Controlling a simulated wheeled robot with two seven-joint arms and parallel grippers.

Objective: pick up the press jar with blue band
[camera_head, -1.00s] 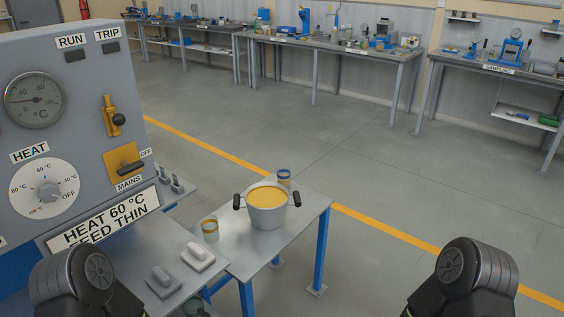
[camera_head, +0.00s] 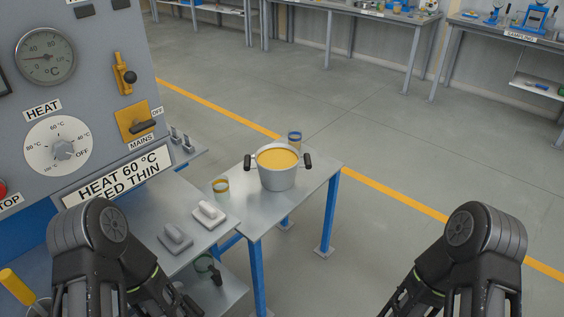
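The jar with the blue band (camera_head: 295,139) stands upright on the small metal table (camera_head: 318,180), just behind the grey pot (camera_head: 277,177); the pot hides part of its lower side. A second jar, with a yellow band (camera_head: 221,189), stands on the same table in front and to the left of the pot. Only links of my two arms show, at the lower left and lower right. Both grippers are outside the picture, and neither arm is near the jar.
The pot holds yellow contents and has two black handles. The control cabinet (camera_head: 95,85) fills the left side. Two grey trowel-like blocks (camera_head: 208,214) lie on the cabinet's bench. Open floor (camera_head: 400,150) lies to the right.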

